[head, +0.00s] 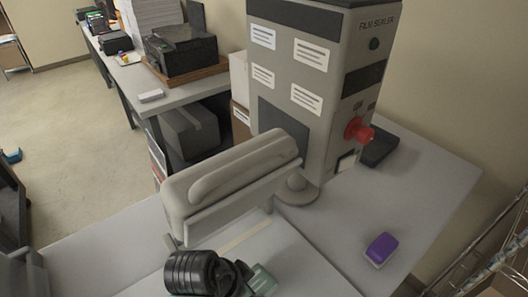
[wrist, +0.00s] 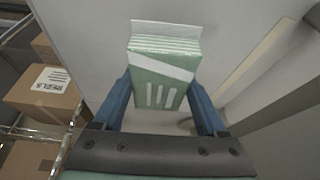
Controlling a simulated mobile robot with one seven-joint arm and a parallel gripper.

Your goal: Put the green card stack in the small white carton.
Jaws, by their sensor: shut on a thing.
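The green card stack (wrist: 158,58) shows in the wrist view, a pale green block with a white band and white stripes on its face. My gripper (wrist: 159,88) has its blue fingers on both sides of the stack and is shut on it. The stack is held over a plain grey surface; I cannot tell how high. In the head view my black wrist is at the bottom edge, with a pale green part beside it that I cannot tell as hand or stack. I cannot make out the small white carton for sure in either view.
A tall grey film sealer (head: 318,85) with a red knob stands on the table behind a long grey rounded housing (head: 235,175). A purple block (head: 381,249) lies at right on clear table. Brown boxes (wrist: 42,92) sit on a wire rack at left in the wrist view.

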